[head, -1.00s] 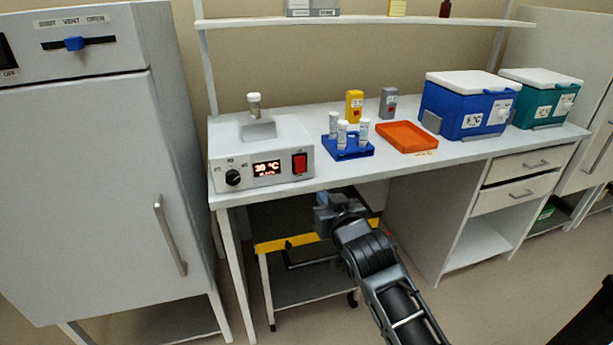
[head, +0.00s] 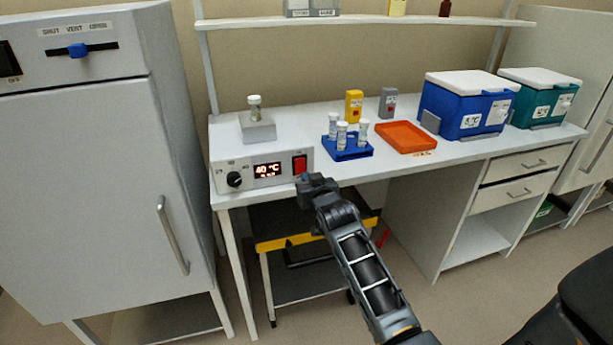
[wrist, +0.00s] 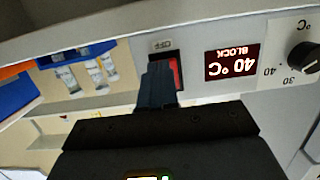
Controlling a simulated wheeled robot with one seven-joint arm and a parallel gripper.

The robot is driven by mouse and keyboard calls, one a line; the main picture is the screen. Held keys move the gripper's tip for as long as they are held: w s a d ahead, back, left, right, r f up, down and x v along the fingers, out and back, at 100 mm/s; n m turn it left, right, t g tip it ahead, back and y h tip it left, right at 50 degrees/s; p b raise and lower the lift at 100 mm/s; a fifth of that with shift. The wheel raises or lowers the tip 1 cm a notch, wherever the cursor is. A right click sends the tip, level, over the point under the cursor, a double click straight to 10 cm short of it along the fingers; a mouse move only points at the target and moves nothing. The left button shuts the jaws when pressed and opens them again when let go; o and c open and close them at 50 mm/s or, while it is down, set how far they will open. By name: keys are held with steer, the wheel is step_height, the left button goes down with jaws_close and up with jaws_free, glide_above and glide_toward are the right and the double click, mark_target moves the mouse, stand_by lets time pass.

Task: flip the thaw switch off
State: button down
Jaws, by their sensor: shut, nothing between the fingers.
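The thaw unit (head: 225,148) is a white box at the left end of the bench, with a metal block and a capped vial on top. Its red rocker switch (head: 299,164) is at the right of the front panel. The lit display (head: 267,170) reads 40 °C, and in the wrist view the display (wrist: 232,63) also reads BLOCK. My gripper (head: 308,182) is just below and in front of the switch. In the wrist view my shut fingers (wrist: 158,85) overlap the switch (wrist: 173,70), hiding part of it, near an OFF label. I cannot tell whether they touch.
A black knob (head: 234,179) is left of the display. A blue rack of tubes (head: 348,153) and an orange tray (head: 406,137) stand to the right. A white cabinet (head: 90,200) is at the left. A yellow-edged cart (head: 290,242) is under the bench.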

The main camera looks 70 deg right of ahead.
steer(key=shift+w+d+f, duration=0.15)
steer(key=shift+w+d, duration=0.2)
steer(key=shift+d, duration=0.05)
steer(key=shift+f, duration=0.1)
steer(key=shift+w+d+b, duration=0.15)
steer(key=shift+b, duration=0.85)
